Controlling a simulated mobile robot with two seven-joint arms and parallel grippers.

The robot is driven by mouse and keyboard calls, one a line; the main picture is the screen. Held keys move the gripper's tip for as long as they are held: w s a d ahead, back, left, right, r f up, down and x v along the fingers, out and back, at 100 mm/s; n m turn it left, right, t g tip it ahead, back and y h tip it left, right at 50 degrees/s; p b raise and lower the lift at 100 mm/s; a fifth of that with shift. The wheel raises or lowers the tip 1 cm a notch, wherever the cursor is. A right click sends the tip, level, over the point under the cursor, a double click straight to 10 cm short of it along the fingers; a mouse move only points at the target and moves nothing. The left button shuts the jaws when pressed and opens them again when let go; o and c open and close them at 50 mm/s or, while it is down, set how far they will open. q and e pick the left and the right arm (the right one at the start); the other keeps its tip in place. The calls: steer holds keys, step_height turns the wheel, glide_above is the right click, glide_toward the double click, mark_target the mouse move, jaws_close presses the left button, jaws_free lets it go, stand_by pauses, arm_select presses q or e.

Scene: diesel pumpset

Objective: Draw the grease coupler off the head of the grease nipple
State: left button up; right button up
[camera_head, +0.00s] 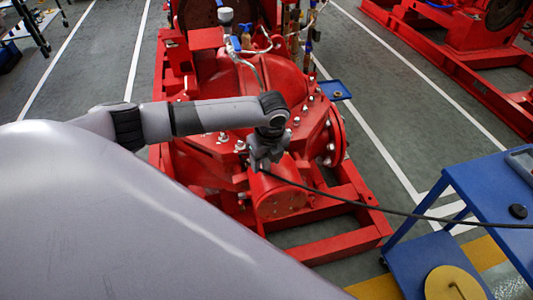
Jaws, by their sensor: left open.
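My left gripper (262,164) points down in front of the red pump casing (205,150), above a red cylindrical housing (277,197). It is open. A black hose (370,205) runs from the right to a point just under the gripper's fingers. The grease coupler at this end of the hose is too small and too covered by the gripper to make out. The grease nipple is hidden too, so I cannot tell from this view how the coupler sits on it. My right gripper is not in view.
A blue cart (487,192) stands at the right, with a black round piece (518,211) on top and a yellow disc (455,284) on its lower shelf. A small blue tray (335,90) sits beside the pump. Bolts and pipes stick up around the casing.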

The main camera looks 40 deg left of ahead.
arm_select(q)
steer(key=shift+f, duration=0.15)
jaws_close()
steer(key=c, duration=0.8)
jaws_free()
steer(key=shift+c, duration=0.7)
steer(key=shift+r+p, duration=1.6)
steer(key=shift+p, duration=0.6)
steer(key=shift+r, duration=0.1)
steer(key=shift+r+p, duration=2.4)
steer(key=shift+p, duration=0.4)
